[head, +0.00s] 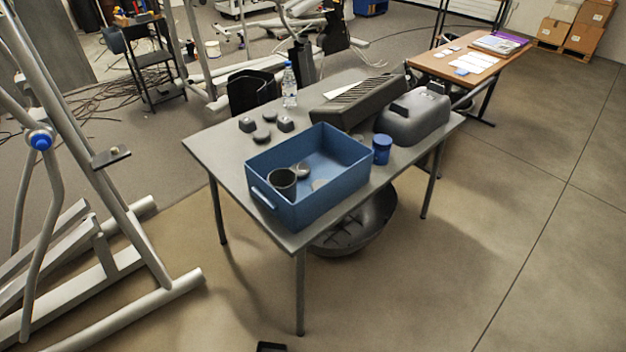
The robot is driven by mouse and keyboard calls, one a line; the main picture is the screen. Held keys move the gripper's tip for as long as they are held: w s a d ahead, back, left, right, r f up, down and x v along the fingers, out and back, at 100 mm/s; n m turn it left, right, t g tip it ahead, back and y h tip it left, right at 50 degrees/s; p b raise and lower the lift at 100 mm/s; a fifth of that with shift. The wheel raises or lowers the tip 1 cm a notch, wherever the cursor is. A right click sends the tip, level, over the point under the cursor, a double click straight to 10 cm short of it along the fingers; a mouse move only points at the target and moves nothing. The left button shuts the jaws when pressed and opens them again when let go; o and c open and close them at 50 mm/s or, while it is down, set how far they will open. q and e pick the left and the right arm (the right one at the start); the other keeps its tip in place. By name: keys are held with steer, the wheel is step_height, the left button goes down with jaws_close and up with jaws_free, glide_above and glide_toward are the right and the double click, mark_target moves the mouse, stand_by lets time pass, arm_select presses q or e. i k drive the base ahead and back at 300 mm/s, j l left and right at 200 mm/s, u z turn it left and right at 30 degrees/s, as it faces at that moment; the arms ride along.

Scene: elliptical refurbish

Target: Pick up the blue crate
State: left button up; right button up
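The blue crate (326,194) is an open box on the grey table (212,148), near the table's front edge. It stands upright and has a handle on its left side. Inside it are a dark cup (282,181) and a few small round items at the cup's right. Neither of my grippers can be clearly made out in the head view. A small dark piece (271,347) shows at the bottom edge, but I cannot tell what it is.
A blue jar (382,150) stands close to the crate's right side. Dark grey machine covers (362,100) and a bottle (289,85) are behind it. A silver exercise frame (130,235) stands at left. Floor in front and right (480,260) is clear.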

mark_target(334, 155)
steer(key=i+l, duration=0.3)
steer(key=i+l+u, duration=0.15)
steer(key=l, duration=0.25)
steer(key=i+l, duration=0.4)
steer(key=i+l+u, duration=0.15)
steer(key=l, duration=0.25)
steer(key=i+l, duration=0.35)
steer(key=l+u, duration=0.05)
